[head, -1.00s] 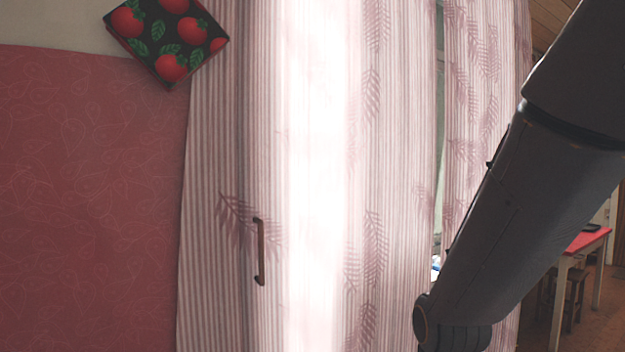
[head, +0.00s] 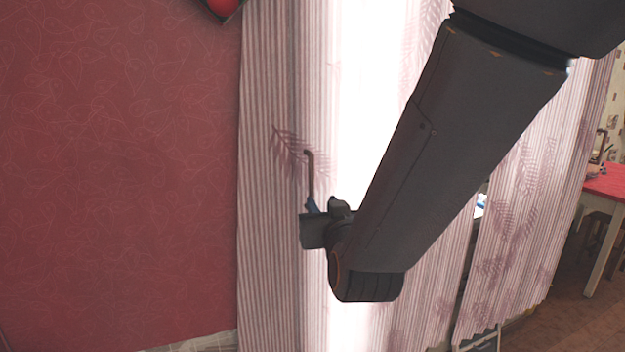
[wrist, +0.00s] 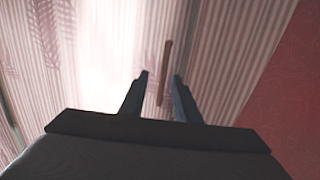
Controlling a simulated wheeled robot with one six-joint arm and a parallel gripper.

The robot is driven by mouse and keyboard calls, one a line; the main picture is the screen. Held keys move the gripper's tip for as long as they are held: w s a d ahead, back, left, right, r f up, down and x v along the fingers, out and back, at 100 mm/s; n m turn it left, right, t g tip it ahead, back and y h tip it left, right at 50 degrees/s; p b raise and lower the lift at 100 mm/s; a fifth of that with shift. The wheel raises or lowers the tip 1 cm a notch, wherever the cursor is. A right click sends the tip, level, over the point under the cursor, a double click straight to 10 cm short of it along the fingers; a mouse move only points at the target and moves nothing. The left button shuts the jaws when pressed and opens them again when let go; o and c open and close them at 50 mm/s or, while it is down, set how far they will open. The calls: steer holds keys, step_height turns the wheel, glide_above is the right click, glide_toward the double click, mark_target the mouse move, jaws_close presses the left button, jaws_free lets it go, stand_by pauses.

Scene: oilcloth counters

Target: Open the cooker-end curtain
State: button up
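A pale pink striped curtain (head: 265,220) with leaf prints hangs closed beside the red wall, with bright light through its middle. A thin brown upright handle (head: 310,172) is on its left part. In the wrist view the handle (wrist: 165,72) appears between the fingers of my gripper (wrist: 161,78), which is open. In the head view my gripper (head: 312,206) is at the handle's lower end, which it partly hides. I cannot tell whether the fingers touch the handle.
A second striped curtain panel (head: 525,215) hangs to the right, beyond a narrow gap. A red-topped table (head: 606,182) stands at the far right. The red patterned wall (head: 120,170) fills the left. A dark box with a red print (head: 222,8) shows at the top.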

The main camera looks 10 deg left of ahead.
mark_target(312, 182)
steer(key=shift+t, duration=0.5)
steer(key=shift+w+a+r+p, duration=0.35)
steer(key=shift+w+a, duration=0.15)
steer(key=shift+w, duration=0.7)
steer(key=shift+w+a+r+p, duration=0.3)
steer(key=shift+w+a, duration=0.2)
steer(key=shift+w, duration=0.65)
steer(key=shift+w+a+r+p, duration=0.3)
steer(key=shift+w+a, duration=0.2)
steer(key=shift+w, duration=0.7)
jaws_close()
